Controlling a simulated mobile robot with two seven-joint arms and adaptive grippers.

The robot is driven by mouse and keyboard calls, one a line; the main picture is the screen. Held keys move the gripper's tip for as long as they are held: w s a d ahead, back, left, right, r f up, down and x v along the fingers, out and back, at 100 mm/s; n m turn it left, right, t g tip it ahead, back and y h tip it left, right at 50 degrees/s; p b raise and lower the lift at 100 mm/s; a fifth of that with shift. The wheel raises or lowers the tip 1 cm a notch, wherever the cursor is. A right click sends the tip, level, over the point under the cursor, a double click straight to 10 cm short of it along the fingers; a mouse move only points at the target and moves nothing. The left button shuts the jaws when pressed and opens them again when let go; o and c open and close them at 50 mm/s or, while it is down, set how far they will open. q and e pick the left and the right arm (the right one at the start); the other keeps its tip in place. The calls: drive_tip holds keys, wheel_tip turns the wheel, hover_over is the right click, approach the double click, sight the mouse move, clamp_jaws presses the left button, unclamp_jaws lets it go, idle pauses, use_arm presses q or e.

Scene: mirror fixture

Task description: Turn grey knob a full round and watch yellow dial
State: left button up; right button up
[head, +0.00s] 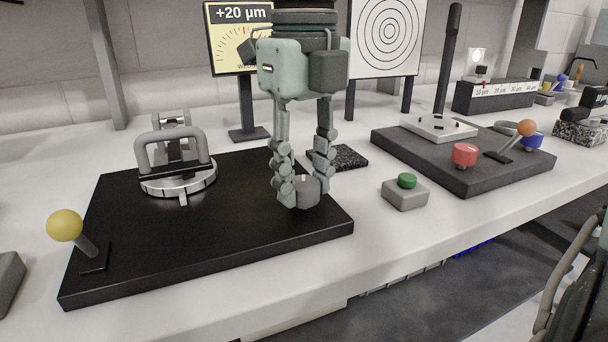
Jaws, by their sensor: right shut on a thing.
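The grey knob (306,192) sits near the right front corner of the black base plate (215,232). My right gripper (302,190) comes down from above, with its two fingers shut on the knob from either side. The fingers cover parts of the knob's sides. The yellow dial (232,45) stands on a post behind the plate and reads "+20 µm". My gripper's body hides its right part, and its needle cannot be made out clearly. My left gripper is not clearly in view.
On the black plate are a round metal mount with a handle (172,150) and a yellow-ball lever (66,226). A green-button box (405,192) stands right of the plate. Farther right, a dark plate (480,176) carries a red knob (465,154) and an orange-ball lever (526,128).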

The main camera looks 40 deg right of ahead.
drive_tip(key=n, duration=0.2)
drive_tip(key=shift+n, duration=0.3)
drive_tip(key=n, duration=0.2)
drive_tip(key=shift+n+b, duration=0.3)
drive_tip(key=shift+n, duration=0.1)
drive_tip(key=n, duration=0.5)
drive_tip(key=shift+d, duration=0.1)
drive_tip(key=shift+n, duration=1.1)
use_arm(q)
drive_tip(key=shift+w+r, duration=0.1)
drive_tip(key=shift+r, duration=0.6)
use_arm(e)
drive_tip(key=shift+n, duration=0.3)
use_arm(q)
drive_tip(key=shift+d, duration=0.15)
drive_tip(key=shift+f, duration=0.1)
